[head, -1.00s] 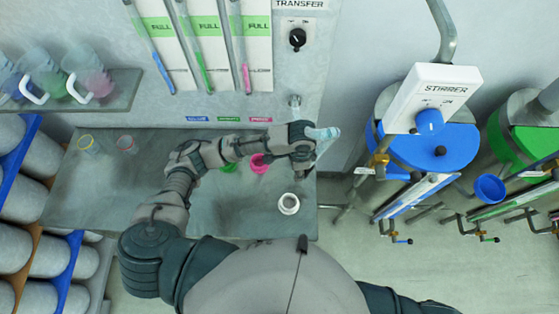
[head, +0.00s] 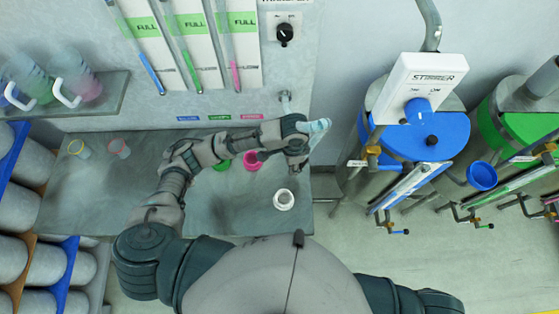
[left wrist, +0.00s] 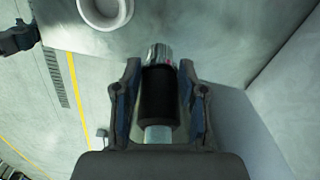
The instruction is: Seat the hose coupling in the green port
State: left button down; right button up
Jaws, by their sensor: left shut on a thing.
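In the left wrist view my left gripper (left wrist: 159,75) is shut on the hose coupling (left wrist: 158,95), a black sleeve with a shiny metal tip. Its tip points away from the wrist, over the grey bench. In the head view my left gripper (head: 296,158) is over the bench, right of the pink cup-like ring (head: 252,160). A green ring (head: 221,165), likely the green port, is left of the pink one and partly hidden by my arm. A light blue piece (head: 318,127) shows at my wrist. The coupling is not clear in the head view. My right gripper is out of view.
A white ring-shaped cup (head: 284,200) stands on the bench (head: 235,215) near its right edge. Blue (head: 430,150) and green drums stand to the right, past a floor gap.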

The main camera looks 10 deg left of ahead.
pick_arm(q)
jog(key=w+a+r+n+t+p, duration=0.1)
jog(key=w+a+r+n, duration=0.15)
jog(key=a+n, duration=0.4)
jog(key=w+a+r+n+p, duration=0.15)
jog(key=w+a+n, duration=0.25)
jog(key=a, duration=0.5)
jog(key=s+a+m+h+p, duration=0.3)
jog(key=s+a+m+p, duration=0.4)
jog(key=a+m, duration=0.5)
jog(key=shift+n, duration=0.35)
jog(key=shift+s+a+f+b, duration=0.1)
jog(key=shift+a+f+b, duration=0.15)
jog(key=shift+f+b, duration=0.65)
jog(key=shift+a+f+b, duration=0.2)
jog(key=shift+f+b, duration=0.6)
jog(key=shift+f, duration=0.05)
jog(key=shift+s+a+f+b, duration=0.1)
jog(key=shift+a+f+b, duration=0.15)
jog(key=shift+f+b, duration=0.65)
jog(key=shift+r, duration=0.1)
jog(key=shift+p, duration=0.55)
